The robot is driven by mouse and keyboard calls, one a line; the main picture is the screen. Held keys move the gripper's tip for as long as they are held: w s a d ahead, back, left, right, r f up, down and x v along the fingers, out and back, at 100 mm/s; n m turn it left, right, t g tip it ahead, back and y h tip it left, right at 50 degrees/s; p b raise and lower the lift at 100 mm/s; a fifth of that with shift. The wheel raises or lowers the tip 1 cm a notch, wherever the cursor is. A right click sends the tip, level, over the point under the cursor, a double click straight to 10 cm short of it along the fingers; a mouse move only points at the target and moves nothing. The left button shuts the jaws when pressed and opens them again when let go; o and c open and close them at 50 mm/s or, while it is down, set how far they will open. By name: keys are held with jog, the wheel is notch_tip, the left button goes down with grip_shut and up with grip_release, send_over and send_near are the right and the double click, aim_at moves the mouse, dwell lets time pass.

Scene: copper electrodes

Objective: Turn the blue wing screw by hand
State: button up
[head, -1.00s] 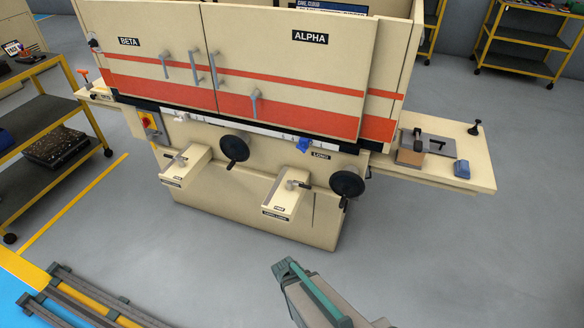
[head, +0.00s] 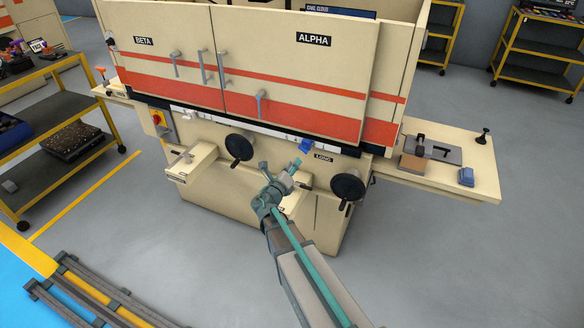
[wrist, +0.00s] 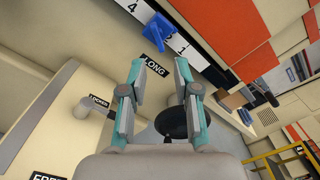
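The blue wing screw (head: 305,146) is on the white strip along the lower edge of the machine's cabinet, just above the LONG label. It also shows near the top of the wrist view (wrist: 160,28), next to the numbers 4 and 1. My gripper (wrist: 159,66) is open and empty, with its two teal-tipped fingers apart. The screw lies beyond the fingertips and is not touched. In the head view my gripper (head: 293,167) is just below and left of the screw, in front of the machine.
A black handwheel (head: 347,187) sits right of my gripper, and another handwheel (head: 239,146) sits to its left. A side table (head: 430,165) stands at the right.

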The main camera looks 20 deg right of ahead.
aim_at(304, 149)
jog(key=w+d+n, duration=0.1)
jog(key=w+d, duration=0.4)
jog(key=shift+w+d+n, duration=0.15)
jog(key=shift+w+n, duration=0.05)
jog(key=shift+n, duration=0.2)
dwell(0.3)
jog(key=shift+w+d, duration=0.2)
jog(key=shift+d, duration=0.05)
grip_shut()
dwell(0.3)
